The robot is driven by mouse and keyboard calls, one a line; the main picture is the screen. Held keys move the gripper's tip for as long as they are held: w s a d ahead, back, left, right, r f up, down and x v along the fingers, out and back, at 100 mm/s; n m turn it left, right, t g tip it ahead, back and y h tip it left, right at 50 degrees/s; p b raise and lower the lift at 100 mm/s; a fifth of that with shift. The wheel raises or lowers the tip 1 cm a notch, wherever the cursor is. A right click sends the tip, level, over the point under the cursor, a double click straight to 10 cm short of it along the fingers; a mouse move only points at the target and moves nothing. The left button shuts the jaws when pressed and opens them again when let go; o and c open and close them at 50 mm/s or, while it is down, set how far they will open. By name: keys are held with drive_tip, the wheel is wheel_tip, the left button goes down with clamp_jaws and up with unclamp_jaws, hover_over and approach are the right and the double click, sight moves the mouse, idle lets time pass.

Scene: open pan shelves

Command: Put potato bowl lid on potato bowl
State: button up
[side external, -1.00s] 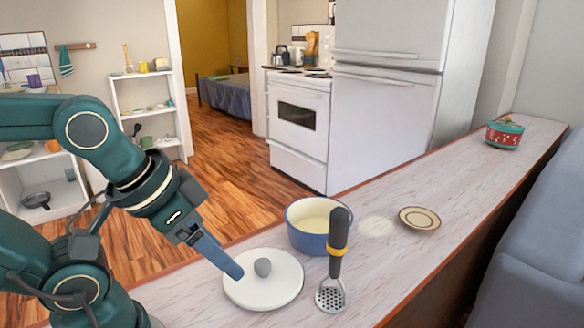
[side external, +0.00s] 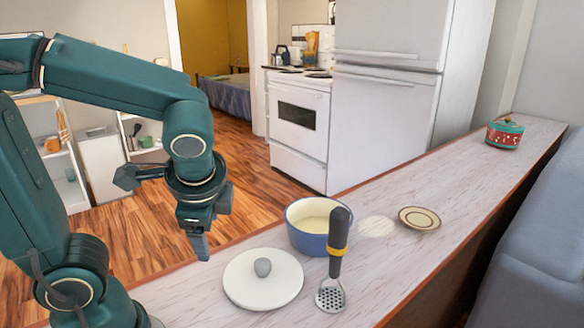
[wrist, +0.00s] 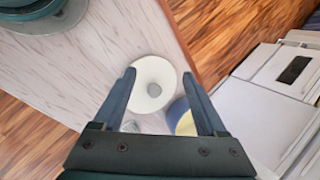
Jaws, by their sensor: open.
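The potato bowl lid (side external: 263,289) is a round white disc with a grey knob, lying flat on the counter. In the wrist view the lid (wrist: 154,70) shows between my fingers, farther off. The potato bowl (side external: 308,240) is blue outside with pale yellow contents, uncovered, on the counter behind and right of the lid. In the wrist view the bowl (wrist: 180,112) is partly hidden by my right finger. My gripper (side external: 201,250) hangs above the counter's left edge, left of and higher than the lid. It also shows in the wrist view (wrist: 161,72), open and empty.
A masher (side external: 336,255) with a black and yellow handle stands right beside the bowl and lid. A small plate (side external: 419,218) lies farther right. The counter (side external: 400,262) between is mostly clear.

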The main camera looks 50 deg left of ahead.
sight(264, 267)
drive_tip(key=w+f+m+y, duration=0.2)
drive_tip(key=m, duration=0.2)
drive_tip(key=w+d+f+m+t+y, duration=0.1)
drive_tip(key=w+f+m+y, duration=0.1)
drive_tip(key=w+m, duration=0.1)
drive_tip(key=w+f+m+y, duration=0.2)
drive_tip(key=w+m, duration=0.1)
drive_tip(key=m, duration=0.1)
drive_tip(key=shift+w+d+f+m+t+y, duration=0.15)
drive_tip(key=shift+d+f+m+t+y, duration=0.15)
drive_tip(key=shift+d, duration=0.05)
drive_tip(key=f+m, duration=0.1)
drive_tip(key=d+f+m+t, duration=0.1)
drive_tip(key=d+f+m, duration=0.1)
drive_tip(key=shift+f+y, duration=0.3)
drive_tip(key=shift+f, duration=0.1)
drive_tip(key=shift+s+d+f, duration=0.1)
drive_tip(key=shift+s+f, duration=0.1)
drive_tip(key=shift+f, duration=0.05)
drive_tip(key=shift+f+m, duration=0.15)
drive_tip(key=shift+m, duration=0.15)
drive_tip(key=shift+x, duration=2.4)
drive_tip(key=shift+w, duration=0.1)
clamp_jaws()
